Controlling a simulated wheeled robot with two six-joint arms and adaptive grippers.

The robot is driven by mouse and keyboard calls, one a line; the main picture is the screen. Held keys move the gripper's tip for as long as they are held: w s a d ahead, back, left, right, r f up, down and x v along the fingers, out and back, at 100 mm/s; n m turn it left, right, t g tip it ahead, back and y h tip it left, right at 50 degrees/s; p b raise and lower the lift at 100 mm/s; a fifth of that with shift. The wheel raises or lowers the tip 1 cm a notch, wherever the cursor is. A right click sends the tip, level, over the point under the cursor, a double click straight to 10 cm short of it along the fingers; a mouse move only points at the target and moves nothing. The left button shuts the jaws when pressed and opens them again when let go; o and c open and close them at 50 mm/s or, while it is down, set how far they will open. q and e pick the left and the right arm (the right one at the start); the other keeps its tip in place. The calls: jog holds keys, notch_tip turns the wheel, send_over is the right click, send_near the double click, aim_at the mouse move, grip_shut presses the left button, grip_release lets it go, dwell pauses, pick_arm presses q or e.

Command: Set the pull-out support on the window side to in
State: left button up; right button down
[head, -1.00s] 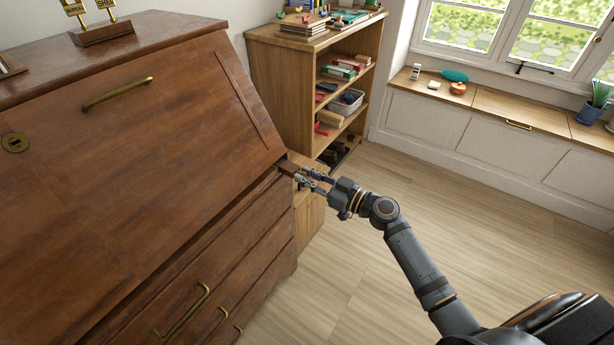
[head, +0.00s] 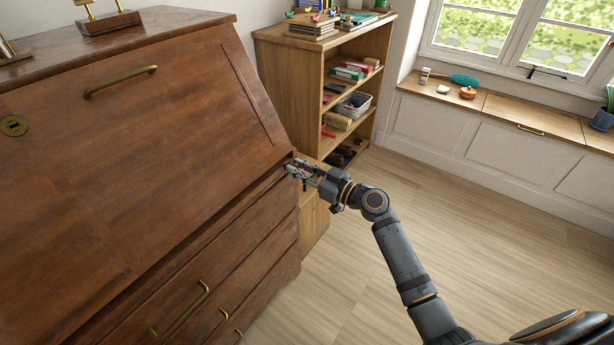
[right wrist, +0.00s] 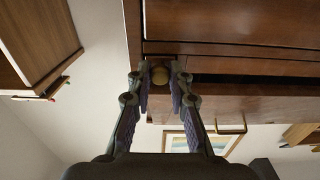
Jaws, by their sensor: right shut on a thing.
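The brown wooden desk (head: 150,170) fills the left of the head view, with its slanted front closed. My right gripper (head: 291,168) is at the desk's right front edge, just below the slanted front. My left gripper is in neither view.
Desk drawers with brass handles (head: 182,310) lie below the slanted front. An open bookcase (head: 292,70) with several items stands behind, right of the desk. A window bench (head: 500,105) runs along the right wall. The wooden floor (head: 450,220) between is clear.

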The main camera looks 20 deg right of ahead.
jog(key=shift+r, duration=0.15)
jog(key=c, duration=1.5)
grip_release()
jog(key=shift+w+a, duration=0.1)
jog(key=shift+o, duration=1.4)
jog(key=shift+w+a, duration=0.1)
jog(key=v, duration=1.2)
